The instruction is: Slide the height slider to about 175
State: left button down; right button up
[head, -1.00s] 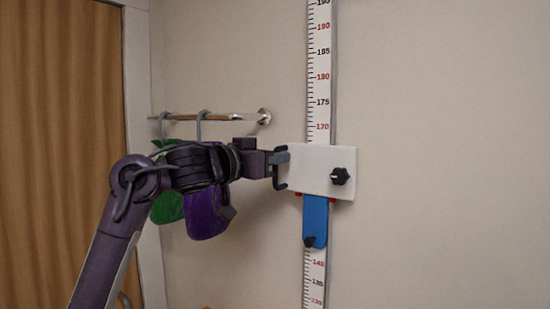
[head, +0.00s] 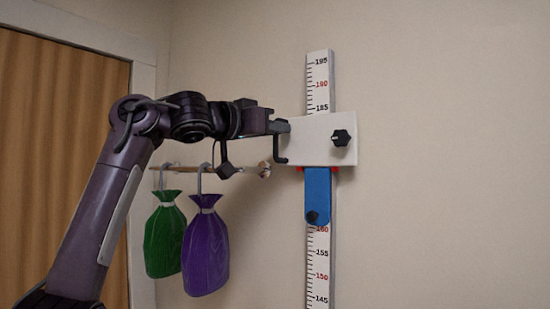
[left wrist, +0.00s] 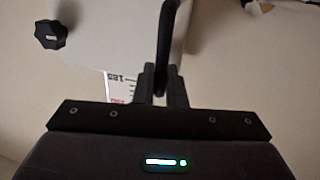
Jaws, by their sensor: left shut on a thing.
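The height slider (head: 320,140) is a white plate with a black knob (head: 341,138), on a vertical wall scale (head: 319,70). A blue piece (head: 317,192) with a small dark knob hangs under it. The scale shows 185 just above the plate and 160 just below the blue piece; the marks between are covered. My left gripper (head: 279,127) is shut on the slider's dark handle (head: 281,158) at the plate's left edge. In the left wrist view the handle (left wrist: 166,35) stands between the fingers, in front of the white plate (left wrist: 110,40). My right gripper is not in view.
A wall rail (head: 180,168) holds a green bag (head: 165,237) and a purple bag (head: 205,250), hanging below my left forearm. A brown ribbed door or curtain (head: 60,120) is at the left. The wall right of the scale is clear.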

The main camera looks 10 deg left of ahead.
pick_arm(q)
jog(key=shift+r, duration=1.7)
jog(key=c, duration=1.6)
grip_release()
jog(key=shift+f, duration=0.1)
jog(key=shift+w, duration=0.1)
jog(key=b+v, duration=0.4)
jog(key=v, duration=0.3)
jog(key=shift+s+a, duration=0.15)
jog(key=shift+s, duration=0.25)
jog(key=shift+w, duration=0.1)
